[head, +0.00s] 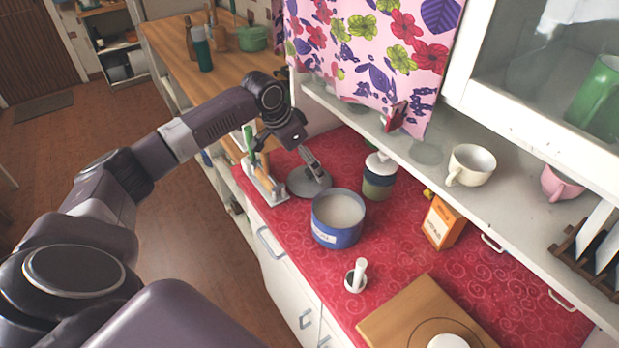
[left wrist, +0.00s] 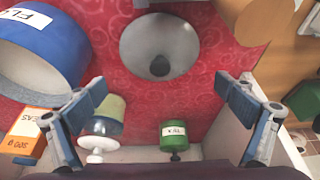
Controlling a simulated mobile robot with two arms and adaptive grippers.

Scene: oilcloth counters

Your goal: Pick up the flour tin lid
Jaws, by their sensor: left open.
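The flour tin lid is a grey round disc (head: 300,187) lying on the red counter cloth behind the blue flour tin (head: 336,232). My right gripper is out of view.
A banded jar with a white top (head: 379,178) stands close right of the lid. An orange box (head: 442,222), a small mortar with pestle (head: 355,281) and a wooden board (head: 395,318) are further along. A shelf (head: 425,133) overhangs the counter's back. A green tin (left wrist: 174,134) stands near the right finger.

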